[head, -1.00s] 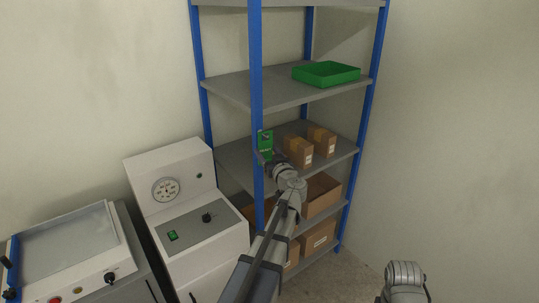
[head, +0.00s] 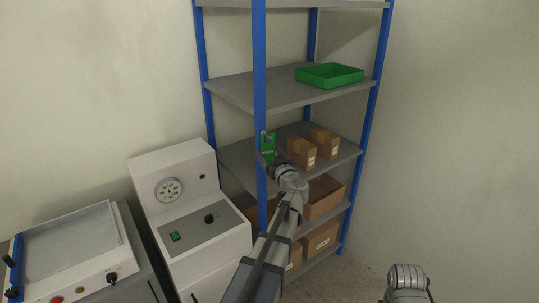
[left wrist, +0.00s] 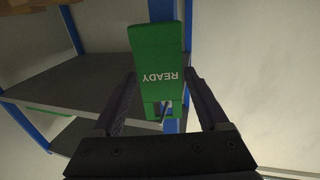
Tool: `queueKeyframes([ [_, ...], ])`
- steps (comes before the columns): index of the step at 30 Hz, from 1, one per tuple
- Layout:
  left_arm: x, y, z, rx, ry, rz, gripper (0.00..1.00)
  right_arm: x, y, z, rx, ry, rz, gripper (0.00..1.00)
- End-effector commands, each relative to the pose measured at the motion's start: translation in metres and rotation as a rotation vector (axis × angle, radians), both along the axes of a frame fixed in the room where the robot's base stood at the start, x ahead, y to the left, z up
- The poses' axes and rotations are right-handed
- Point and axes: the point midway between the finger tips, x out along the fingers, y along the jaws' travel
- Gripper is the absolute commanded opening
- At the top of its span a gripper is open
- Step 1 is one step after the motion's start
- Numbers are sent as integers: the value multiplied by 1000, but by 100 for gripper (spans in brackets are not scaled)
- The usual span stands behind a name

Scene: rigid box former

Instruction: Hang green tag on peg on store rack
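The green tag (head: 269,148) is upright against the blue front post of the store rack (head: 259,80). In the left wrist view the tag (left wrist: 158,50) appears upside down with white READY lettering. A small grey peg-like piece (head: 263,132) shows at the tag's top. I cannot tell whether it passes through the tag's hole. My right gripper is out of view; only part of my right arm shows at lower right.
The rack shelves hold a green tray (head: 330,75), two small cartons (head: 301,154) and larger boxes (head: 322,198) below. A white machine with a dial (head: 185,190) stands left of the rack, beside a bench unit (head: 75,245). The floor right of the rack is clear.

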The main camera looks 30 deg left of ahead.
Motion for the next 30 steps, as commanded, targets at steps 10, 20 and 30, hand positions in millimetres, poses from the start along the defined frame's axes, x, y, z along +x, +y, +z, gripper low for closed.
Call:
queueKeyframes([
  [10,0,0,0,0,0,0,100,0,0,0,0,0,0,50],
  [20,-22,-26,0,0,0,-3,100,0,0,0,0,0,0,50],
  [30,-46,-59,0,0,0,-1,100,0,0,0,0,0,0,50],
])
